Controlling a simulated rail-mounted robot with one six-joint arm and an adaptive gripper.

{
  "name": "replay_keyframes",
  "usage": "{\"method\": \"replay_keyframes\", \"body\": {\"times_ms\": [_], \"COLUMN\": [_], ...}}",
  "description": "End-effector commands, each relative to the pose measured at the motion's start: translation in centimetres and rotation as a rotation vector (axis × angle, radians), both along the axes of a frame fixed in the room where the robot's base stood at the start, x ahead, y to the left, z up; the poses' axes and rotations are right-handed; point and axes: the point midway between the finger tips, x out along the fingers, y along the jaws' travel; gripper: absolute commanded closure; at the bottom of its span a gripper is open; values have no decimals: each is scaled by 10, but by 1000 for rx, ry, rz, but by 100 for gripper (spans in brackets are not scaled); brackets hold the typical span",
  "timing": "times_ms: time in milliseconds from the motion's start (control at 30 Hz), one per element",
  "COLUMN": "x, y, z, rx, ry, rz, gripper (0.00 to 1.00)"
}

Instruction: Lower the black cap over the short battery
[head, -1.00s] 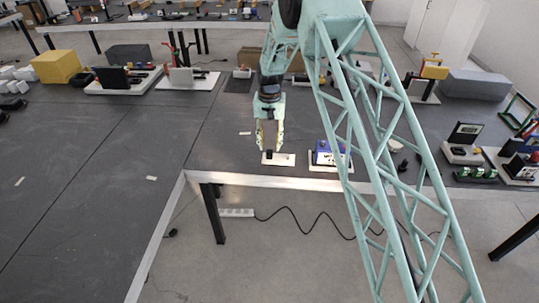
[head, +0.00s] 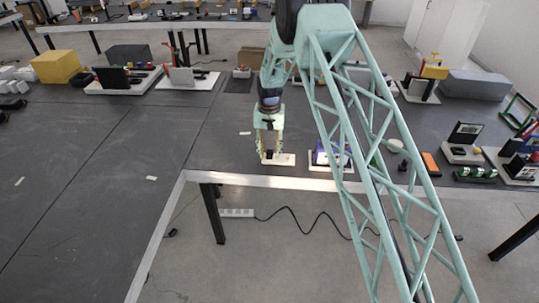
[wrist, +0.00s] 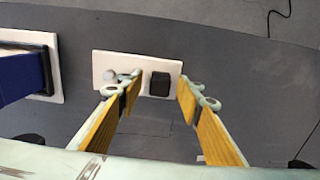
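My gripper (wrist: 160,88) is open, with its two yellow-padded fingers apart. The black cap (wrist: 160,84) is a dark, block-like piece standing on a small white plate (wrist: 121,56). It shows between the fingertips in the wrist view, close to the right one; I cannot tell whether either finger touches it. A small round pale grey piece (wrist: 109,75) stands on the plate left of the cap, just outside the left finger. I cannot tell whether it is the short battery or whether something is under the cap. In the head view, my gripper (head: 268,150) is over the plate's left part (head: 286,160).
A blue device on a white base (head: 322,158) stands right of the plate, partly behind my arm; it fills the left edge of the wrist view (wrist: 20,75). An orange-and-black item (head: 430,163) lies farther right. The dark table is clear to the left; its front edge is close.

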Motion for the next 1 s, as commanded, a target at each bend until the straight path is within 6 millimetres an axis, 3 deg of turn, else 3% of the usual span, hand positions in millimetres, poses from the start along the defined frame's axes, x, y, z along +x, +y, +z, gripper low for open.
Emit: {"method": "replay_keyframes", "body": {"times_ms": [367, 633, 1000], "x": [0, 0, 0], "y": [0, 0, 0], "z": [0, 0, 1], "rx": [0, 0, 0], "ry": [1, 1, 1], "rz": [0, 0, 0], "gripper": [67, 89, 89]}}
